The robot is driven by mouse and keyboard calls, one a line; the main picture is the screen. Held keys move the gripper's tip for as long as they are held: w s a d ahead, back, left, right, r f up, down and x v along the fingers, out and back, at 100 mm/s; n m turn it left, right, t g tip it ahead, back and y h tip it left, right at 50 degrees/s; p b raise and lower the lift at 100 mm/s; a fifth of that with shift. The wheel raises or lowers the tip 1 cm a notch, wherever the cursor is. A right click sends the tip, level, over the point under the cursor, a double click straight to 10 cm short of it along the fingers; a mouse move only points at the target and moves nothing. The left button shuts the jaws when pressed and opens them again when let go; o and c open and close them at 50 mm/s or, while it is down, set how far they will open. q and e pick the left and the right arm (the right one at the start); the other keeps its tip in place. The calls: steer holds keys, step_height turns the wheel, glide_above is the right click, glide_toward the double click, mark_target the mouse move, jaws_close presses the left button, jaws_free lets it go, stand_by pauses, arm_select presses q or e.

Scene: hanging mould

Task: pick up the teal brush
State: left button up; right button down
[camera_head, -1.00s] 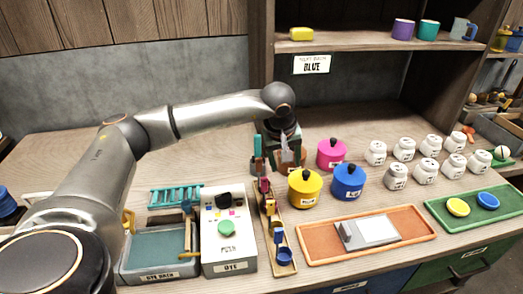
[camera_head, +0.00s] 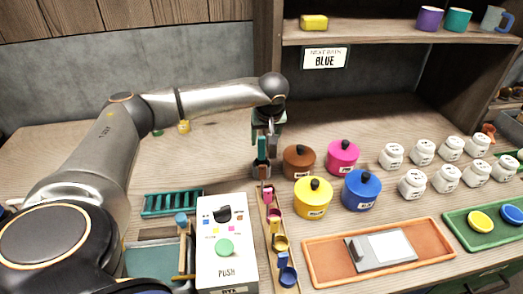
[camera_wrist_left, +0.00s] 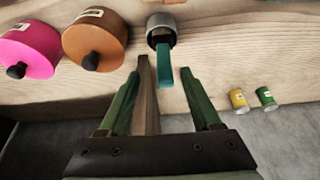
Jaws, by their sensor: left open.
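The teal brush (camera_head: 262,149) stands handle up in a small grey cup (camera_head: 261,170) on the bench. In the left wrist view the teal handle (camera_wrist_left: 169,85) rises from the cup (camera_wrist_left: 161,28) toward my left gripper (camera_wrist_left: 163,108). A brown wooden handle (camera_wrist_left: 146,95) stands beside it, toward the left finger. My left gripper is open, with both handles showing in the gap between its green fingers.
Brown (camera_head: 299,162), pink (camera_head: 342,157), yellow (camera_head: 313,199) and blue (camera_head: 361,190) lidded pots stand right of the cup. A wooden rack of small cups (camera_head: 280,243) and a white push-button box (camera_head: 226,265) lie in front. A shelf (camera_head: 400,38) overhangs at the back right.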

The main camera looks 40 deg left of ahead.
mark_target(262, 144)
arm_select(q)
steer(key=x, duration=0.6)
steer(key=shift+a+f+p, duration=0.1)
steer(key=shift+a+p, duration=0.25)
steer(key=shift+a, duration=0.1)
steer(key=shift+c, duration=0.2)
jaws_close()
